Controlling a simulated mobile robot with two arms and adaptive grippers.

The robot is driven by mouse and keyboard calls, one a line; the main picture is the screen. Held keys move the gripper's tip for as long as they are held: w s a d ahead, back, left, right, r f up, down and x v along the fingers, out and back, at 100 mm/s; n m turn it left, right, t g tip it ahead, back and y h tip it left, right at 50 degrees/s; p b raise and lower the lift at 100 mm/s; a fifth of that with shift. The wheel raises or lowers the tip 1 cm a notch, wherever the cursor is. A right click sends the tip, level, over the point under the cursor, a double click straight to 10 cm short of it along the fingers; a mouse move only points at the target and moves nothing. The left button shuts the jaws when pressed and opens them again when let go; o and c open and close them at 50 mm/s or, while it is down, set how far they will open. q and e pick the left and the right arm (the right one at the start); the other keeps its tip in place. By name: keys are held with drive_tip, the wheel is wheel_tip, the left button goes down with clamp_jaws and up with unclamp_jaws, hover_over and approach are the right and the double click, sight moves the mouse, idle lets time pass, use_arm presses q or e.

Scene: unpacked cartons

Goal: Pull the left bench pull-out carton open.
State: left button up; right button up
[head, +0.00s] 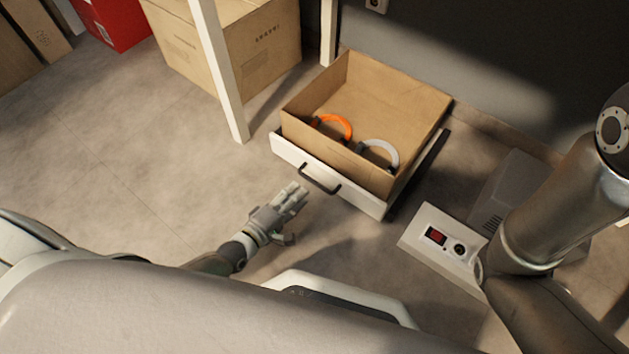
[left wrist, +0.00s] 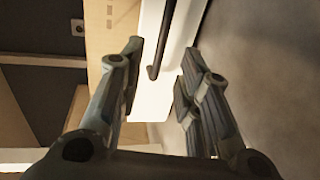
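The pull-out carton (head: 405,95) is an open-topped brown box behind a white front panel (head: 360,197) with a dark bar handle (head: 319,179). An orange ring-shaped thing (head: 337,124) and a pale grey one (head: 384,149) lie inside it. My left gripper (head: 299,192) is just in front of the panel, close to the handle. In the left wrist view the left gripper's fingers (left wrist: 160,72) are spread apart, with the handle (left wrist: 163,45) showing between and beyond them; I see no grip on it. My right gripper is out of view.
White posts (head: 219,75) stand left of the carton, with a closed brown carton (head: 262,50) behind them and a red box (head: 118,20) farther left. A white panel with a red switch (head: 421,250) lies right of the carton. The floor at left is clear.

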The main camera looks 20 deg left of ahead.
sight(312, 180)
use_arm(q)
drive_tip(key=b+x, duration=0.3)
drive_tip(key=x, duration=0.3)
drive_tip(key=shift+w+f, duration=0.2)
drive_tip(key=shift+b+x, duration=0.3)
drive_tip(key=shift+x, duration=0.45)
drive_tip(key=shift+r, duration=0.15)
clamp_jaws()
